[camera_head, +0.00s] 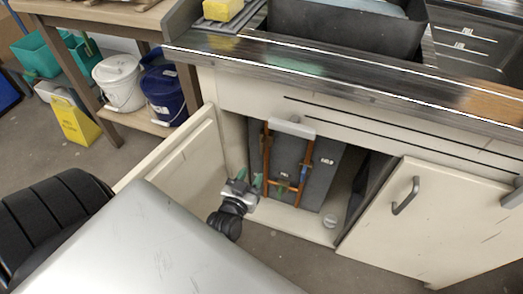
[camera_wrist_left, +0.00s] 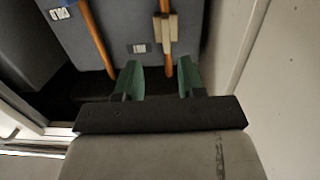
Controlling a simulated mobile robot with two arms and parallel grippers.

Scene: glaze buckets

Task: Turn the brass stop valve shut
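A tan, brass-coloured block (camera_wrist_left: 166,32), apparently the stop valve, sits on the right-hand copper pipe (camera_wrist_left: 167,66) in the left wrist view. In the head view, copper pipes (camera_head: 266,155) stand against a grey panel inside the open cabinet, with a small cross pipe low between them. The valve is too small to make out clearly there. My left gripper (camera_head: 249,179) is at the cabinet's left opening, just left of the pipes. In the left wrist view its green fingers (camera_wrist_left: 162,82) are apart with nothing between them, short of the block. My right gripper is not in view.
The left cabinet door (camera_head: 180,155) stands open beside my left arm. The right door (camera_head: 425,215) has a grey handle. A small round pale object (camera_head: 329,221) lies on the cabinet floor. The worktop edge (camera_head: 330,80) overhangs the opening. Buckets (camera_head: 118,85) stand at the left.

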